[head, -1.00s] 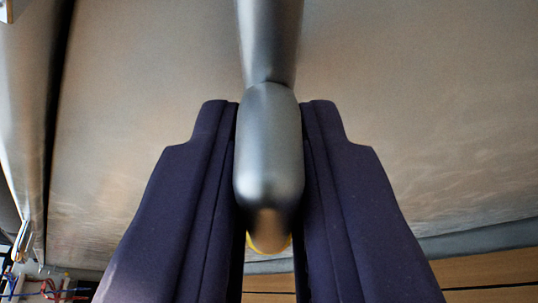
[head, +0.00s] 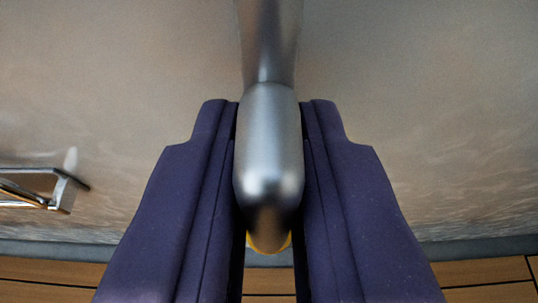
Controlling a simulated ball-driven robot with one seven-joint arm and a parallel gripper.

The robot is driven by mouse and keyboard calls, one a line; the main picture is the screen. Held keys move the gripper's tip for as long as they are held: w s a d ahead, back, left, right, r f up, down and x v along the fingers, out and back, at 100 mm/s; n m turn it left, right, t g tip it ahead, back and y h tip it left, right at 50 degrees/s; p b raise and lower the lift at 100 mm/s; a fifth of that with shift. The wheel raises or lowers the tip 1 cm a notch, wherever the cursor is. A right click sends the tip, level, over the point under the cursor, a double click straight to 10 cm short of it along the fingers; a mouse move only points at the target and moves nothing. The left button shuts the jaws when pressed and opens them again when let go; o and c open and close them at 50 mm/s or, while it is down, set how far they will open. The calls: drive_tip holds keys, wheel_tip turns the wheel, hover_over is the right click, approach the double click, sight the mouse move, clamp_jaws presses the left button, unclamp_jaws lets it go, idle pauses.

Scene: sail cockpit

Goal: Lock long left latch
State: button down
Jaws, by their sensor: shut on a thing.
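A grey metal latch handle (head: 268,150) with a rounded end runs down from the top centre of the head view. My gripper (head: 269,135) has its two dark purple fingers closed on either side of the handle's thick end, touching it. A thin yellow edge shows below the handle's tip, between the fingers. The handle's upper part runs out of the picture at the top, so its mount is hidden.
A pale, mottled panel (head: 430,110) fills the background. A metal bracket or handle (head: 45,188) sticks out at the left edge. Brown wooden boards (head: 490,272) and a grey strip run along the bottom.

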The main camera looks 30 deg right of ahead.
sight(267, 236)
drive_tip(key=shift+s+f+n, duration=0.1)
drive_tip(key=shift+n, duration=0.2)
idle(0.4)
drive_tip(key=c, duration=1.2)
unclamp_jaws()
drive_tip(key=shift+o, duration=0.2)
drive_tip(key=p+v, duration=0.3)
drive_tip(key=v, duration=0.3)
drive_tip(key=shift+s+a+r, duration=0.1)
drive_tip(key=shift+a+r, duration=0.15)
drive_tip(key=shift+r, duration=0.05)
drive_tip(key=shift+s+a, duration=0.3)
drive_tip(key=shift+s, duration=0.2)
